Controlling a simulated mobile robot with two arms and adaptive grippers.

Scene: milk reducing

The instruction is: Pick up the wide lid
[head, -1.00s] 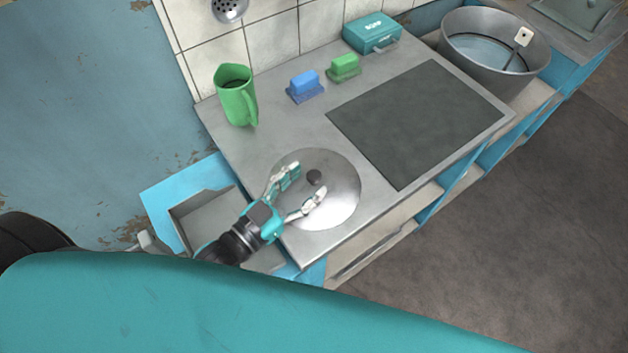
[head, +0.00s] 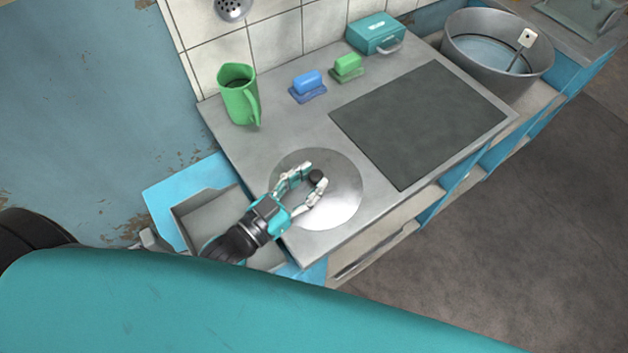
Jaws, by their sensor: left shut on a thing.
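The wide lid (head: 338,204) is a round, shiny metal disc with a small dark knob (head: 316,176) at its middle. It lies flat on the grey counter, near the counter's front left part. My left gripper (head: 313,177) reaches over the lid from the lower left. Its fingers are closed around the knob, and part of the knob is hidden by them. The lid shows no clear gap above the counter. My right gripper is not in view.
A green jug (head: 238,95), a blue sponge (head: 307,84) and a green sponge (head: 347,67) stand along the tiled wall. A teal soap box (head: 375,34) is behind them. A dark cooktop plate (head: 420,124) lies right of the lid. A metal tub (head: 490,62) stands beyond.

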